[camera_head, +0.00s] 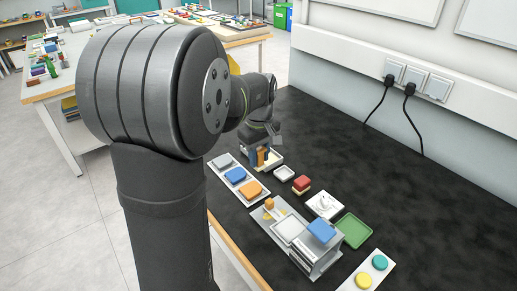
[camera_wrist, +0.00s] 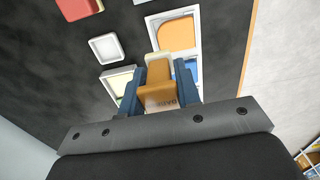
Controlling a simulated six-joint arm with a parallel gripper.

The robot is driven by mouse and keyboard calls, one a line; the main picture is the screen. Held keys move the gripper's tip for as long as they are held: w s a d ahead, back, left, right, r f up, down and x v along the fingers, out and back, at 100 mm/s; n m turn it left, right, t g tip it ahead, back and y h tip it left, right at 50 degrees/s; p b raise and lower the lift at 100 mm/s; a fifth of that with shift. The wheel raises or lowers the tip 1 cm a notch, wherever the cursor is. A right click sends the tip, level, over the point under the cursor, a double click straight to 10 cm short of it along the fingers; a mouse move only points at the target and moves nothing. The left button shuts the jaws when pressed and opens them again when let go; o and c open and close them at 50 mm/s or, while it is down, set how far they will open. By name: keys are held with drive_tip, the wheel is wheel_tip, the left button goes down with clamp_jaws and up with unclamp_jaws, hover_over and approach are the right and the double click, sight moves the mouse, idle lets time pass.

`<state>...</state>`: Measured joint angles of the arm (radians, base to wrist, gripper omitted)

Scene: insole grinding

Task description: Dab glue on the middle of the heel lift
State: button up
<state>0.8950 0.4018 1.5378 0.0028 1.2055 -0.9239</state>
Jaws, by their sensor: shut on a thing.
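My gripper (camera_wrist: 158,92) has its blue fingers shut on an orange block-like tool with a cream end (camera_wrist: 160,97), probably the glue applicator. Lettering on it is too small to read. In the head view my gripper (camera_head: 262,156) holds it upright over or beside a shallow cream tray (camera_head: 275,160) at the far end of the black bench; contact cannot be told. I cannot tell for sure which piece is the heel lift. A white strip tray (camera_head: 246,201) holds a grey, a blue (camera_head: 235,175) and an orange pad (camera_head: 251,188). The orange pad also shows in the wrist view (camera_wrist: 177,34).
A small white dish (camera_head: 284,173) and a red block on a cream one (camera_head: 302,183) stand right of the strip tray. Nearer are a grey fixture with a blue pad (camera_head: 321,231), a green tray (camera_head: 354,231) and a yellow and teal button panel (camera_head: 359,282). The bench's right side is clear.

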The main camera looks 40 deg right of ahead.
drive_tip(key=shift+f, duration=0.15)
drive_tip(key=shift+r, duration=0.6)
drive_tip(key=shift+f, duration=4.05)
drive_tip(key=shift+a, duration=2.75)
drive_tip(key=shift+d, duration=2.8)
drive_tip(key=shift+r, duration=4)
drive_tip(key=shift+a, duration=0.1)
